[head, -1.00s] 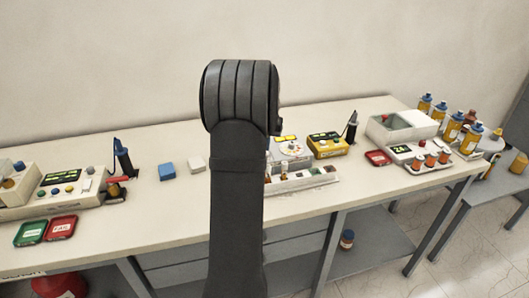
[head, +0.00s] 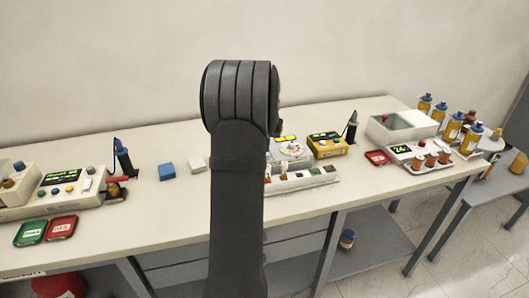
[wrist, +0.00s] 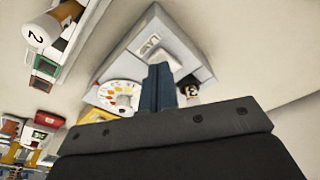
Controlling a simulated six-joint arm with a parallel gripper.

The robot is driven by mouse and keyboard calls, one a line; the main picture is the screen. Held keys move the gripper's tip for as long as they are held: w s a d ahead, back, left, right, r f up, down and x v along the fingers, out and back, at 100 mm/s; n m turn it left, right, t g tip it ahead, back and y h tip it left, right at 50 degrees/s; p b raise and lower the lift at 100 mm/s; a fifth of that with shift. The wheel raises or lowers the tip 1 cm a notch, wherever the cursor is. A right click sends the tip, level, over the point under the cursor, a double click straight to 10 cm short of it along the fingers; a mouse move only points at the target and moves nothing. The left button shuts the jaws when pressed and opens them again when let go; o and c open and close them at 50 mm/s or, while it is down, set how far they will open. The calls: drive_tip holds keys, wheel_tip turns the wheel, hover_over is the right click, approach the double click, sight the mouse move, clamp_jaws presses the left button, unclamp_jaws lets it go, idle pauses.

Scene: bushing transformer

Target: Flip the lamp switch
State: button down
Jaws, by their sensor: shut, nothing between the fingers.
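No part can be clearly made out as the lamp switch. In the head view the device (head: 291,150) shows partly beside my arm, which hides the gripper.
A rack of coloured pieces (head: 302,178) lies in front of the device, and a yellow meter (head: 328,146) stands to its right. Blue (head: 166,172) and white blocks (head: 197,164) lie to the left. Bare table surrounds the blocks.

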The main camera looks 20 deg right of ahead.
drive_tip(key=shift+f, duration=0.65)
drive_tip(key=shift+r, duration=3.5)
wheel_tip(320, 180, down, 7)
drive_tip(key=shift+r, duration=0.1)
